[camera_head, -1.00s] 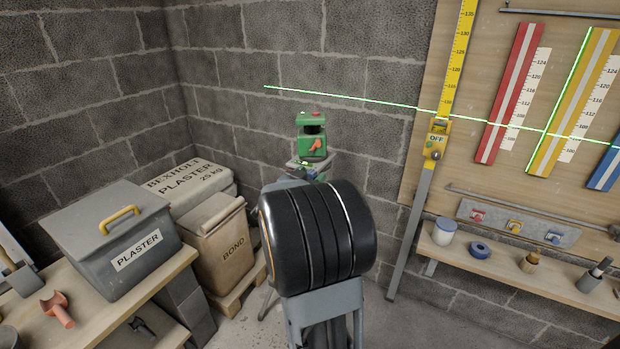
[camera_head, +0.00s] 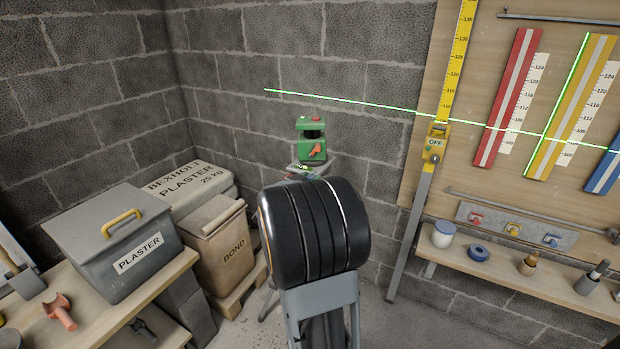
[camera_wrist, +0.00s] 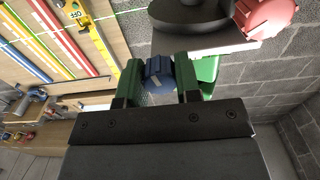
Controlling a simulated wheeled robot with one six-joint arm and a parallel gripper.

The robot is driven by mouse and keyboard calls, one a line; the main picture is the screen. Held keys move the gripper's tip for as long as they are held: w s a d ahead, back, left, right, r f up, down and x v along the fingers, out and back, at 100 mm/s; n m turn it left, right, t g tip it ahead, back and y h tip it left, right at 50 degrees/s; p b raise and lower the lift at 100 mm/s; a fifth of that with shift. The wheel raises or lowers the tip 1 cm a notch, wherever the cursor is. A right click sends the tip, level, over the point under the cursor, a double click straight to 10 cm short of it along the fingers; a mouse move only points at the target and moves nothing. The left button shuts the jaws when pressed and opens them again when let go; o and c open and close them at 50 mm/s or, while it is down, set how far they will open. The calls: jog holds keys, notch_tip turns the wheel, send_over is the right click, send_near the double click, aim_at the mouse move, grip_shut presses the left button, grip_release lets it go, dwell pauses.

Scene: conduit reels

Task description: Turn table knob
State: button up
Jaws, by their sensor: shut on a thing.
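In the head view my black arm link hides the gripper and the blue knob.
A green laser line crosses the wall to a yellow staff (camera_head: 451,75) with an OFF box (camera_head: 434,150). Coloured rulers hang on a board at right, above a shelf (camera_head: 500,262). A plaster bin (camera_head: 110,235) and a bond container (camera_head: 222,250) stand at left.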

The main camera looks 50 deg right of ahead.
jog(key=shift+r+n+p, duration=0.15)
jog(key=shift+n+p, duration=0.5)
jog(key=shift+n, duration=0.05)
jog(key=shift+f, duration=0.2)
jog(key=o, duration=0.9)
jog(key=shift+o, duration=0.2)
jog(key=shift+a, duration=0.1)
jog(key=v, duration=1.3)
jog(key=shift+a+p, duration=0.3)
jog(key=shift+p, duration=0.05)
jog(key=shift+s, duration=0.1)
